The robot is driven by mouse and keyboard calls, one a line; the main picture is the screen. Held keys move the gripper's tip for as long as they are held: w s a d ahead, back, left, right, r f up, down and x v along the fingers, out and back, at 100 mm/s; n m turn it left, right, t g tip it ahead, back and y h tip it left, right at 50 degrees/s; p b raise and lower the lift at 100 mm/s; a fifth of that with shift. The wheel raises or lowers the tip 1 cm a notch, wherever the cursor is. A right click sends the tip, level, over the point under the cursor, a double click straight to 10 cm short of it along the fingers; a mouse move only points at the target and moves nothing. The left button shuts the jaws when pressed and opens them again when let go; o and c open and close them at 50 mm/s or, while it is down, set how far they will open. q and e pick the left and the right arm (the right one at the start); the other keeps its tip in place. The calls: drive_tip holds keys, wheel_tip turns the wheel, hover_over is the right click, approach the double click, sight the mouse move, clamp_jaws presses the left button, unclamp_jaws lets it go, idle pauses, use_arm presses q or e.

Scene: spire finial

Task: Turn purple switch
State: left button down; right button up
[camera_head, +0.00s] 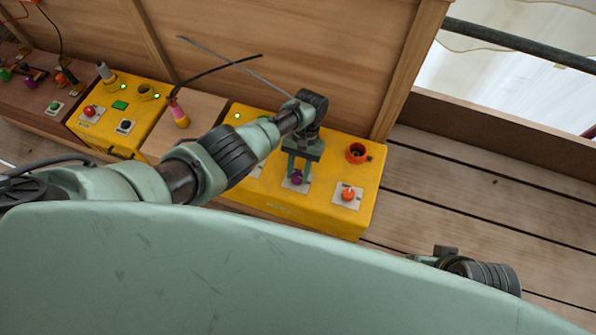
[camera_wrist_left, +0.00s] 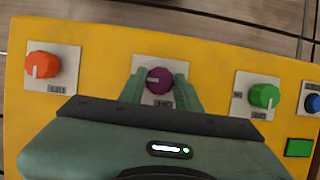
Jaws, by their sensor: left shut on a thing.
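The purple switch (camera_head: 297,178) is a round knob on a pale square plate on the front part of the right yellow box (camera_head: 270,213). In the left wrist view the purple switch (camera_wrist_left: 159,80) has a white mark pointing to the left. My left gripper (camera_head: 298,177) reaches down from above with a finger on each side of the knob. In the left wrist view my left gripper (camera_wrist_left: 159,84) is shut on the purple switch. The gripper hides part of the plate. Part of my right arm shows at the lower right, but its gripper fingers do not show.
On the same box, an orange knob (camera_wrist_left: 43,65) and a green knob (camera_wrist_left: 264,96) flank the purple one. A blue knob (camera_wrist_left: 313,103) and a green rectangle (camera_wrist_left: 299,148) are farther right. A red-orange socket (camera_head: 357,153) stands behind. Wooden panels rise behind; plank floor lies right.

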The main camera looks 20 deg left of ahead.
use_arm(q)
drive_tip(key=c, duration=1)
unclamp_jaws()
drive_tip(key=p+v, duration=0.2)
drive_tip(key=v, duration=0.5)
drive_tip(key=shift+r, duration=0.4)
use_arm(e)
drive_tip(key=shift+w+a+f, duration=0.1)
drive_tip(key=shift+w+f, duration=0.25)
drive_tip(key=shift+w, duration=0.15)
use_arm(q)
drive_tip(key=shift+w, duration=0.1)
